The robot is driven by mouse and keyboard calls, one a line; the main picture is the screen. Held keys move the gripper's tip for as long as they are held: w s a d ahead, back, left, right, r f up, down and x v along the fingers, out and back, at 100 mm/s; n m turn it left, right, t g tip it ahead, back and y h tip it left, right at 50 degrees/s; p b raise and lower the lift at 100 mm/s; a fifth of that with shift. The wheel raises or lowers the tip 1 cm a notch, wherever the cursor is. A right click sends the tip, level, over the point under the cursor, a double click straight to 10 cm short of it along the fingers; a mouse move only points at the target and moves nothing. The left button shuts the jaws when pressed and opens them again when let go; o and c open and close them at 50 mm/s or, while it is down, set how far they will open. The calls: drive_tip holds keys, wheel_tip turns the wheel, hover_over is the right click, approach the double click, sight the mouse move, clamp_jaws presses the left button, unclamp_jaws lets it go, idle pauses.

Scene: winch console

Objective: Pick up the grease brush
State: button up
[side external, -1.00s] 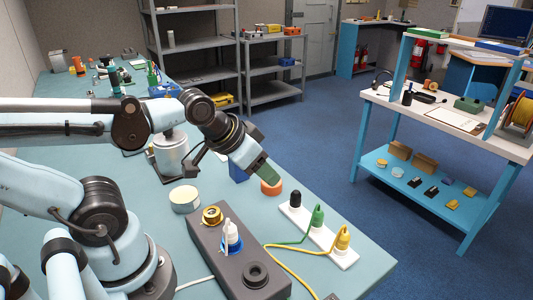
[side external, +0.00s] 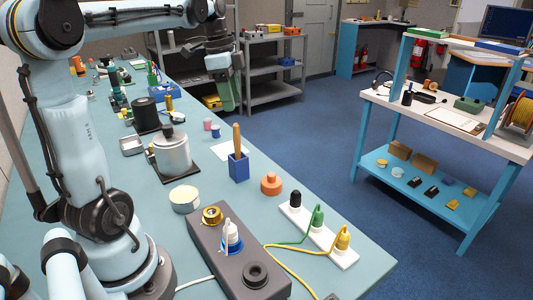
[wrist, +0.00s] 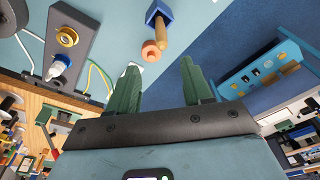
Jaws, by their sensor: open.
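The grease brush (side external: 237,138) appears to be the item whose wooden handle stands upright in a small blue holder (side external: 239,169) on the teal bench; its lower end is hidden inside. The wrist view shows the handle (wrist: 160,36) and the blue holder (wrist: 158,11) near the top, beyond the fingertips. My gripper (side external: 229,95) has green fingers and is raised well above the bench, behind the brush in the side view. In the wrist view my gripper (wrist: 160,75) is open, with nothing between its fingers.
An orange knob-like piece (side external: 271,184) sits close to the holder. A metal pot (side external: 172,154) stands to its left. The grey console (side external: 235,262) and a white strip with plugs and cables (side external: 318,236) lie in front. A white sheet (side external: 230,150) lies behind the holder.

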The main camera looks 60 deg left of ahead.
hover_over(239, 159)
drive_tip(key=shift+w+a+f, duration=0.1)
drive_tip(key=shift+a+f, duration=0.05)
drive_tip(key=shift+f, duration=2.85)
drive_tip(key=shift+w+a+f, duration=0.1)
drive_tip(key=shift+f, duration=2.85)
clamp_jaws()
drive_tip(key=shift+r, duration=0.1)
drive_tip(key=shift+r, duration=4.95)
